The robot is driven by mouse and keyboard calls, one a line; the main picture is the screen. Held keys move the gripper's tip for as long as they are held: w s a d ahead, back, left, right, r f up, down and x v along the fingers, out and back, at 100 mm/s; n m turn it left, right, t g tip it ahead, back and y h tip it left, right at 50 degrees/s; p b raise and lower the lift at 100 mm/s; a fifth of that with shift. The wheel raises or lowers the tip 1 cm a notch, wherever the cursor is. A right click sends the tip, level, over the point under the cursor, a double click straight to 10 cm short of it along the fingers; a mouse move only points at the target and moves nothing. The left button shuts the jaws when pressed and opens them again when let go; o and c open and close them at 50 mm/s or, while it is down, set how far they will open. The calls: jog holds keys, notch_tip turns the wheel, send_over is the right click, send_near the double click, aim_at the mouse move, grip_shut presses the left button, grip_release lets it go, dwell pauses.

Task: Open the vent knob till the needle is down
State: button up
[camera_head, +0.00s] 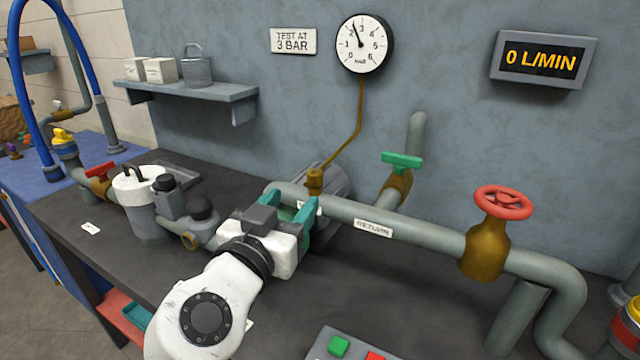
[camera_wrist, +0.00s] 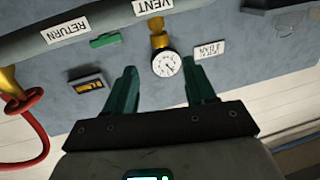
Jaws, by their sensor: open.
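The round pressure gauge (camera_head: 364,44) hangs on the back wall, its needle pointing up and slightly left, between 2 and 3. It also shows upside down in the wrist view (camera_wrist: 166,64). My gripper (camera_head: 294,204) is open at the grey pipe, its teal fingers apart with nothing seen held; in the wrist view (camera_wrist: 159,67) they stand either side of the gauge's image. A VENT label (camera_wrist: 152,5) is on the pipe beside a brass fitting (camera_wrist: 158,38), also seen in the head view (camera_head: 315,182). I cannot make out the vent knob; my gripper covers part of that pipe.
A red handwheel valve (camera_head: 503,202) and a green lever (camera_head: 402,161) rise right of my gripper. The wall display (camera_head: 541,60) reads 0 L/MIN; a sign (camera_head: 293,41) reads TEST AT 3 BAR.

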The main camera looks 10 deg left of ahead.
aim_at(313, 179)
jog(key=w, duration=0.3)
jog(key=w+d, duration=0.1)
jog(key=w, duration=0.3)
jog(key=w+d, duration=0.1)
jog(key=w, duration=0.3)
jog(key=shift+f+p, duration=0.2)
jog(key=shift+p, duration=0.15)
jog(key=shift+c, duration=0.4)
jog(key=c, duration=0.8)
jog(key=shift+c, duration=0.2)
